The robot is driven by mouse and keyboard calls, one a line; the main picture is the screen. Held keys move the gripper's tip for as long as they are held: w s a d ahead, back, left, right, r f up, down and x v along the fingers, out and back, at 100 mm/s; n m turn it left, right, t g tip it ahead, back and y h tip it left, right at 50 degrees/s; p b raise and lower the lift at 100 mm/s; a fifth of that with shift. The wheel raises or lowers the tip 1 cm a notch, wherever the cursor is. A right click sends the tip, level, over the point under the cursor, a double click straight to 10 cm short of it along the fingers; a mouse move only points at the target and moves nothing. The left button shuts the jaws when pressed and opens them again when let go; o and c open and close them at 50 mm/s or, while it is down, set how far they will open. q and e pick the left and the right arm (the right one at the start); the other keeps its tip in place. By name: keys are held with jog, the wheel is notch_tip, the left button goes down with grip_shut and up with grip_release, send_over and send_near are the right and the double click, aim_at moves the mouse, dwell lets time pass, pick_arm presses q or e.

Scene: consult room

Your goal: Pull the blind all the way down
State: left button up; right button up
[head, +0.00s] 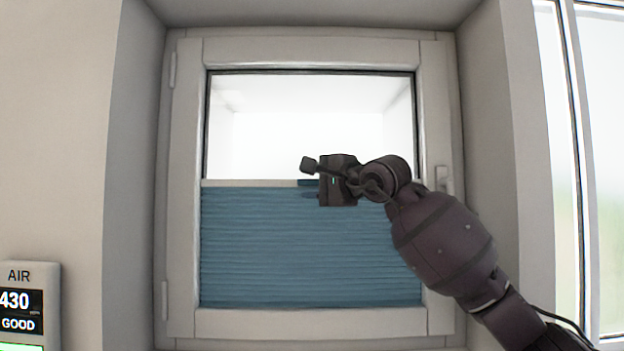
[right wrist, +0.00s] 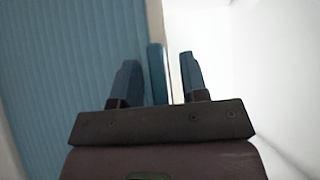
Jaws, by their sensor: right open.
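The blue pleated blind (head: 270,250) covers the lower half of the window, and the glass above it is bare. A pale rail (head: 245,183) runs along its upper edge. My right gripper (head: 307,189) is at this rail, near its middle. In the right wrist view its two dark blue fingers (right wrist: 158,60) are open, one on each side of a teal tab (right wrist: 157,80) on the rail. A narrow gap shows at each side of the tab. In the head view the gripper mostly hides the tab. My left gripper is out of view.
The window frame (head: 185,240) surrounds the blind, with a handle (head: 444,180) on its right side beside my right arm. An air monitor (head: 28,305) is on the wall at lower left. The deep recess walls flank the window.

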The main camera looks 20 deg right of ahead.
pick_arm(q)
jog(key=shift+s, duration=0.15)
pick_arm(e)
jog(key=shift+w+a, duration=0.1)
jog(key=shift+c, duration=0.3)
grip_shut()
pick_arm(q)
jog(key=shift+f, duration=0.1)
pick_arm(e)
notch_tip(320, 180, down, 16)
jog(key=b, duration=1)
jog(key=shift+w, duration=0.15)
notch_tip(320, 180, down, 3)
jog(key=shift+f+b, duration=0.1)
jog(key=shift+b, duration=0.7)
jog(key=shift+f, duration=0.45)
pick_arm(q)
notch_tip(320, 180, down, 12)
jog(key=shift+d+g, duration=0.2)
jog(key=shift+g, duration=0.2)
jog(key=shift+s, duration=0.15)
pick_arm(e)
jog(key=shift+o, duration=0.3)
grip_release()
